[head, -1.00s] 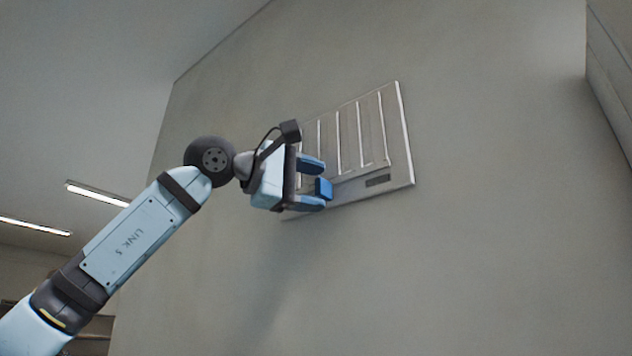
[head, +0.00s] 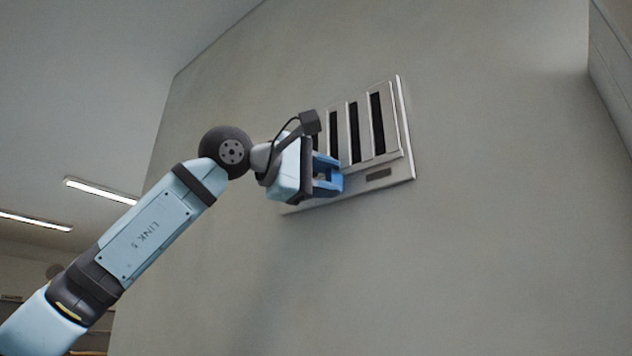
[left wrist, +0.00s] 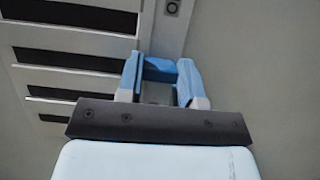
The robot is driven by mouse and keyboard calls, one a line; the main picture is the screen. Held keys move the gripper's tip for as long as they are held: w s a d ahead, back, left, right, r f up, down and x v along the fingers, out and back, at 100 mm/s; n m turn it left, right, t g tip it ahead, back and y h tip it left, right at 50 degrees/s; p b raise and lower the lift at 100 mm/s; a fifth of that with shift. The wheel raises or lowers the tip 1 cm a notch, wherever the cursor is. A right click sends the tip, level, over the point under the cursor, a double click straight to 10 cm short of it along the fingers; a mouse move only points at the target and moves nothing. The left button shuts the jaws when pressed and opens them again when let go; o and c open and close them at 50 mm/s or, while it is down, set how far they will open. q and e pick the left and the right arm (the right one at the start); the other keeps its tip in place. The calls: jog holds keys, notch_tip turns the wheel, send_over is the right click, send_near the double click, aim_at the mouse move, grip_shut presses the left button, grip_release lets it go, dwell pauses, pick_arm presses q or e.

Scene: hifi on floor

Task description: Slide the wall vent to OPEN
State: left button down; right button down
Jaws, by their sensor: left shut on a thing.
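The wall vent (head: 398,165) is a pale metal panel on the grey wall, with tall slats and dark slots between them. Its slots and slats also show in the left wrist view (left wrist: 80,77). My left gripper (head: 330,178) is at the vent's lower left and covers that part. Its blue fingers (left wrist: 160,85) are shut on the vent's blue slider knob (left wrist: 160,68), which shows between them. The slots I can see are dark and uncovered. The vent's left end is hidden behind my gripper. My right gripper is not in view.
A small dark mark (head: 378,174) sits on the vent's lower border. The wall (head: 480,230) around the vent is bare. A pale boxy fixture (head: 612,60) juts in at the upper right. Ceiling lights (head: 100,191) show at the left.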

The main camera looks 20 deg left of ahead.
pick_arm(q)
jog(key=shift+s+d, duration=0.1)
jog(key=shift+d, duration=0.2)
jog(key=c, duration=1)
grip_release()
jog(key=shift+f, duration=0.1)
jog(key=shift+o, duration=1.2)
jog(key=shift+d, duration=0.15)
jog(key=shift+s+a, duration=0.15)
jog(key=shift+a, duration=0.15)
jog(key=b+v, duration=0.2)
jog(key=v, duration=1.1)
jog(key=shift+s, duration=0.15)
